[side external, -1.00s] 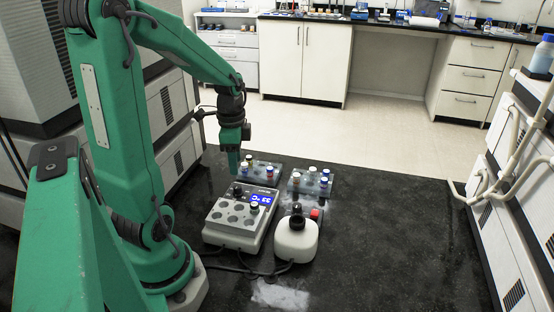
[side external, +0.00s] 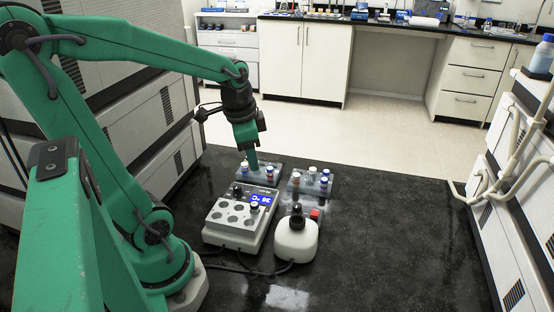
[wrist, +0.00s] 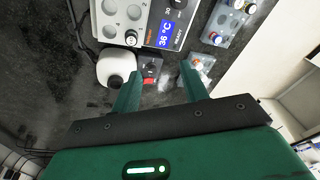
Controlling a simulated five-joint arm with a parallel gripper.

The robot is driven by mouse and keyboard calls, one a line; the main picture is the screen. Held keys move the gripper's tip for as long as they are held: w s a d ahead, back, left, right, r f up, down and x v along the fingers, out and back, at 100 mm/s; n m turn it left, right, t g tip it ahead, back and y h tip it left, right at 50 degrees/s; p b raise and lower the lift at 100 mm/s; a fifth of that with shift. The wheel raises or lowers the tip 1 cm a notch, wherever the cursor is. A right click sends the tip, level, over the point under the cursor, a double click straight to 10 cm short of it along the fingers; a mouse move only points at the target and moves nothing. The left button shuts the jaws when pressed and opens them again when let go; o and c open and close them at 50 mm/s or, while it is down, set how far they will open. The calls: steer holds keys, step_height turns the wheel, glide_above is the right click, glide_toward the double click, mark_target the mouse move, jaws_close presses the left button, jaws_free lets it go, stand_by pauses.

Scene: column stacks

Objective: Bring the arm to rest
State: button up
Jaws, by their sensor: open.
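My gripper (side external: 253,160) is green and hangs pointing down over the rear rack at the back of the black bench, as seen in the side external view. In the wrist view its two fingers (wrist: 160,88) stand apart with no object held between them. The upper arm is raised and the forearm reaches out to the right. A grey heater block (side external: 236,220) with round wells and a blue display reading about 36 °C sits below and in front of my gripper. The heater also shows at the top of the wrist view (wrist: 150,12).
Two racks with several capped vials stand behind the heater: one rear left (side external: 268,174), one rear right (side external: 296,188). A white device with a black top (side external: 296,240) stands beside a red-switched box (side external: 315,214). The bench to the right (side external: 400,240) is clear.

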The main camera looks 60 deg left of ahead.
steer(key=s+d+r+n+t, duration=0.1)
steer(key=d+r, duration=0.1)
steer(key=d, duration=0.3)
steer(key=s+d+r+n+t, duration=0.2)
steer(key=d+r, duration=0.1)
steer(key=d, duration=0.1)
steer(key=shift+s+d+r+h, duration=0.2)
steer(key=shift+s+d+h, duration=0.05)
steer(key=shift+d+h, duration=0.15)
